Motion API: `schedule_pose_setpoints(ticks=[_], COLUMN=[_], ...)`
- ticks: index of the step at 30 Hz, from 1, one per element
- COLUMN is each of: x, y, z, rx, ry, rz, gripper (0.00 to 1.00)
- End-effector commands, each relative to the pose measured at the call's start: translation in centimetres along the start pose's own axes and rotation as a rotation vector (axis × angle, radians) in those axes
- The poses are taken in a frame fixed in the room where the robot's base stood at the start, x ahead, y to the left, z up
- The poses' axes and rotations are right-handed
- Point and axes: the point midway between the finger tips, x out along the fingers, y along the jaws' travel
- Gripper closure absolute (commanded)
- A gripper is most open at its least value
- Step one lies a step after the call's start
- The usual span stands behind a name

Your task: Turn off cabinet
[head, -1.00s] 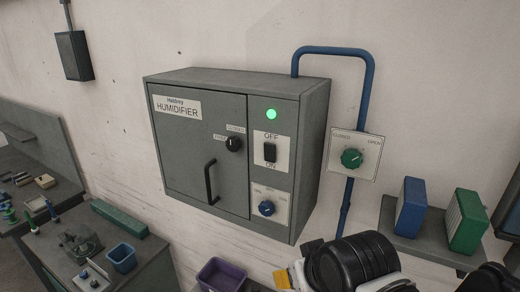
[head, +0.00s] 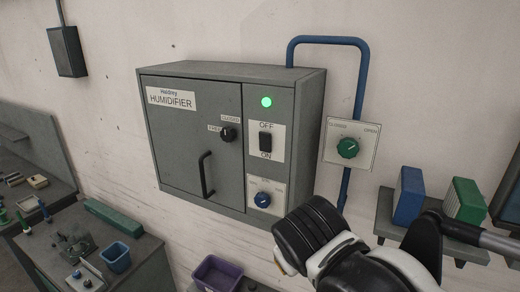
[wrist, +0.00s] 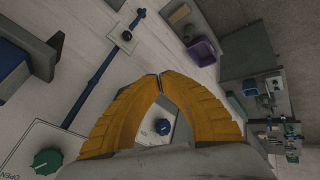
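The grey humidifier cabinet (head: 180,145) hangs on the wall in the head view, its door closed with a black handle (head: 206,175). Its green lamp (head: 266,102) is lit. Below it a black rocker switch (head: 265,142) sits between OFF above and ON below; its tilt is too small to tell. A blue knob (head: 262,199) is lower on the panel and shows between my fingers in the wrist view (wrist: 163,127). My gripper's yellow fingertips (wrist: 160,76) meet with nothing held. In the head view my arm hides most of the gripper, below and right of the cabinet.
A green valve knob (head: 347,148) on a plate and a blue pipe (head: 362,95) are right of the cabinet. A purple bin (head: 216,273) stands below.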

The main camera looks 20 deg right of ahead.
Motion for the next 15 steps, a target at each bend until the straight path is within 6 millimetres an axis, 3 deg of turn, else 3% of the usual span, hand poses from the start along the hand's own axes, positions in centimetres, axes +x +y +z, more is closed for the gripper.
schedule_pose_setpoints(ticks=[1, 3, 7, 11, 15], x=[1.0, 1.1, -0.2, -3.2, -7.3], y=[-0.1, 0.9, 1.9, 1.4, -0.5], z=[-0.8, -2.5, -7.0, -12.3, -16.6], rx=[-0.094, -0.22, -0.415, -0.543, -0.604], ry=[-0.013, -0.032, -0.031, 0.008, 0.072], rz=[0.067, 0.19, 0.443, 0.7, 0.926], gripper=[1.0, 1.0, 1.0, 1.0, 1.0])
